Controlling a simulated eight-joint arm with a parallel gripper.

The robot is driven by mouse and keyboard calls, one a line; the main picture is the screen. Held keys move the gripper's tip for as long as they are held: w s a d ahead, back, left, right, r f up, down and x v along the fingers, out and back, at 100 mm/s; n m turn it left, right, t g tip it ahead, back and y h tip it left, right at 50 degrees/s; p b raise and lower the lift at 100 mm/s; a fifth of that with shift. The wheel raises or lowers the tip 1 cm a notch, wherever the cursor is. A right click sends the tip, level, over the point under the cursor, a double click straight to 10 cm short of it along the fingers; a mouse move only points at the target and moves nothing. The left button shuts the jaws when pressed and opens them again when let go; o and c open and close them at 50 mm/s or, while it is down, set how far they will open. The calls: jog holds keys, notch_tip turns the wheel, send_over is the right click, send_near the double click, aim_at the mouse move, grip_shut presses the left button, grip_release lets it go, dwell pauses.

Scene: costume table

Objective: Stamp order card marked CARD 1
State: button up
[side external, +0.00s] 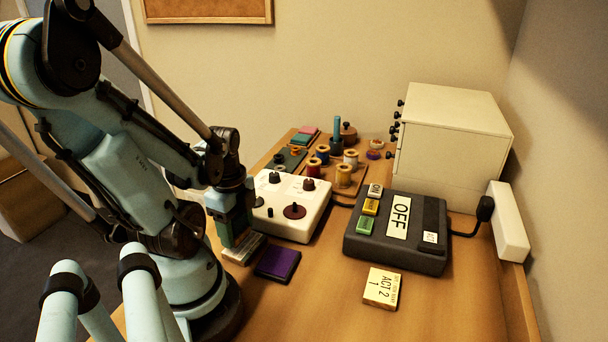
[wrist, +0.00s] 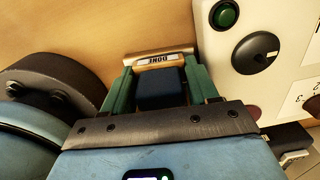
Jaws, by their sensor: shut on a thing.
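My gripper (side external: 235,228), low over the left part of the table, is shut on a stamp. In the wrist view my gripper's green fingers (wrist: 161,86) stand either side of its dark block, and the stamp (wrist: 158,62) shows a pale label that seems to read DONE. In the side view a pale block (side external: 243,249) shows under the fingertips at table level; I cannot tell whether it touches the table. A purple ink pad (side external: 278,264) lies just right of it. I see no card that reads CARD 1.
A white control box (side external: 290,204) stands close behind the gripper. A dark switch box (side external: 397,240) marked OFF is to the right. A cream block (side external: 382,287) reading ACT 2 lies in front. Thread spools (side external: 343,175) and a cream drawer cabinet (side external: 452,140) stand behind. The front table is mostly clear.

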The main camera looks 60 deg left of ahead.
jog(key=shift+r, duration=3.15)
jog(key=shift+w+r, duration=0.2)
jog(key=shift+w, duration=0.1)
jog(key=w+d+r+n, duration=0.4)
jog(key=w+d, duration=0.3)
jog(key=w, duration=0.3)
jog(key=w+d+r+n, duration=0.5)
jog(key=w+d+n, duration=0.1)
jog(key=w, duration=0.5)
jog(key=shift+w+d, duration=0.25)
jog(key=shift+d, duration=0.15)
jog(key=shift+s, duration=0.1)
